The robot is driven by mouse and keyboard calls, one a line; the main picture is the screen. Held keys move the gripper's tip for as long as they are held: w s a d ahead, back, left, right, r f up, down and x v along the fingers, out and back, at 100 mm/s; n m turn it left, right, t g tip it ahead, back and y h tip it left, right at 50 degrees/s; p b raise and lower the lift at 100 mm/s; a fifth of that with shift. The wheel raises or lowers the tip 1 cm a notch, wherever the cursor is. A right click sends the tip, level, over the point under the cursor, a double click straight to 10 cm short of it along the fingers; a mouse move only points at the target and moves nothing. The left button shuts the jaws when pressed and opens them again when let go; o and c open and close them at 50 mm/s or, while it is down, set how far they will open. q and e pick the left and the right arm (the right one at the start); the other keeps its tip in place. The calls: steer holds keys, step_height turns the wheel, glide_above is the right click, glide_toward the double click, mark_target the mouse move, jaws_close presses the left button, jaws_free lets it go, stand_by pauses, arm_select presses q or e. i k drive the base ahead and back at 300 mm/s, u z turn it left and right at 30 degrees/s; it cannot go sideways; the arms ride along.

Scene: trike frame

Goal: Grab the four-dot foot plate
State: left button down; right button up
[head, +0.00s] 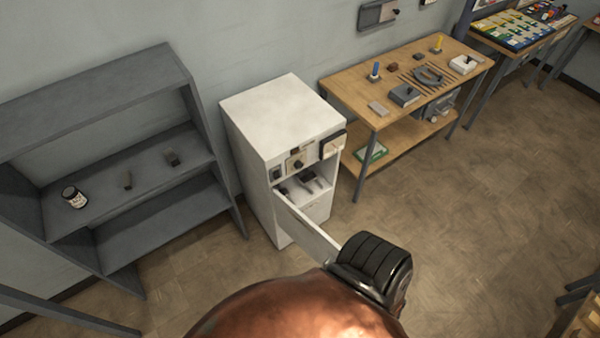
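I cannot make out a four-dot foot plate for sure; no dot marks are legible at this distance. A small flat light-grey piece (378,108) lies at the near left of the wooden workbench (350,92). The white cabinet (284,112) has its front open, with a white panel (308,228) standing out toward me. Small dark parts (311,181) lie in its opening. Blocks and plates, one beige (333,146), sit on the cabinet's upper front.
A grey shelf unit (120,85) at left holds a dark jar (74,197) and two small parts. The bench carries a grey box (405,95), thin rods and tools. A colourful sorting board (512,30) is farther right. Brown floor (490,200) is clear at right.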

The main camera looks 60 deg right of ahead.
mark_target(306, 178)
steer(key=z, duration=0.45)
steer(key=i, duration=0.8)
steer(key=z, duration=0.75)
